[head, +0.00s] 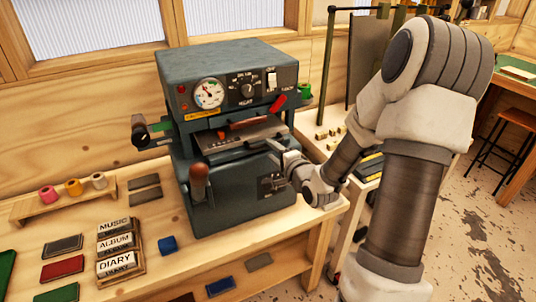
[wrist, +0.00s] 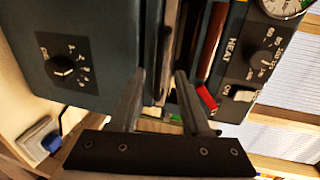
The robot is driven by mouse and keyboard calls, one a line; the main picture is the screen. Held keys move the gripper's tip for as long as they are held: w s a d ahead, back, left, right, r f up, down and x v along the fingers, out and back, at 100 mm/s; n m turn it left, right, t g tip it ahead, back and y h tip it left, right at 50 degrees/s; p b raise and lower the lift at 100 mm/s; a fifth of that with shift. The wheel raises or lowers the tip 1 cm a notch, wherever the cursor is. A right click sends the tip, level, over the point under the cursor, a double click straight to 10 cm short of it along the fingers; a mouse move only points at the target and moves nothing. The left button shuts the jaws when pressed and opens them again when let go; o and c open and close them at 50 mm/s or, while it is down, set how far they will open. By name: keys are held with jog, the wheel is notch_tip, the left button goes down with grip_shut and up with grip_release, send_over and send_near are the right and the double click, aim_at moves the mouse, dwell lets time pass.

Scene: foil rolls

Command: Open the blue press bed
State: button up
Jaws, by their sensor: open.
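The blue-grey press (head: 222,70) stands on the wooden bench, with a gauge, a dial and a switch on its upper front. Its bed (head: 240,134) shows as a grey plate in the opening between the upper housing and lower body; I cannot tell how far out it sits. My gripper (head: 284,158) is at the right front of this opening. In the wrist view my gripper (wrist: 160,85) is open, its fingers pointing at the gap between the lower body (wrist: 85,45) and the heat panel (wrist: 255,60). A dark upright bar (wrist: 163,50) lies between the fingertips; contact is unclear.
A brown-knobbed lever (head: 198,182) stands at the press's front left, and a black-knobbed arm (head: 140,132) juts from its left side. A red lever (head: 278,103) is above my gripper. Type blocks (head: 116,244), foil rolls (head: 73,187) and coloured pads occupy the bench at left.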

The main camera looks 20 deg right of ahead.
jog(key=shift+b+x, duration=0.3)
jog(key=shift+x, duration=1.2)
jog(key=shift+c, duration=0.2)
grip_shut()
